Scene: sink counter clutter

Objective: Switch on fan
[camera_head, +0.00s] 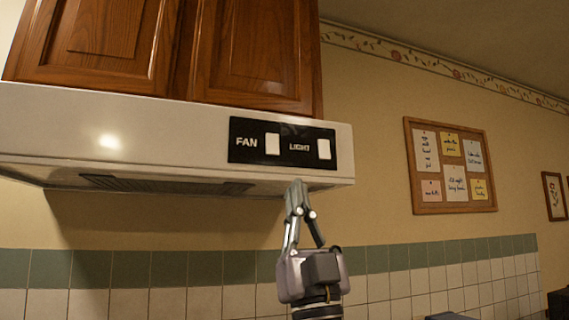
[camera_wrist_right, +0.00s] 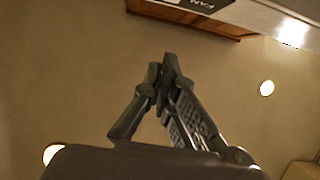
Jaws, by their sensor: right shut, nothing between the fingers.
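The white range hood (camera_head: 60,125) hangs under the wooden cabinets in the head view. Its black switch panel (camera_head: 240,128) has a white fan switch (camera_head: 272,143) beside the word FAN and a white light switch (camera_head: 323,149) beside the word LIGHT. My right gripper (camera_head: 297,186) points up, shut and empty, with its fingertips just below the panel, by the hood's lower edge. In the right wrist view the fingers (camera_wrist_right: 168,62) meet at the tips, and part of the FAN label (camera_wrist_right: 208,4) shows at the top. My left gripper is not in view.
Wooden cabinets (camera_head: 250,55) sit above the hood. A vent grille (camera_head: 150,184) is on its underside. A tiled wall (camera_head: 400,287) lies behind my arm, and a cork board (camera_head: 454,166) hangs at the right. The space right of the hood looks free.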

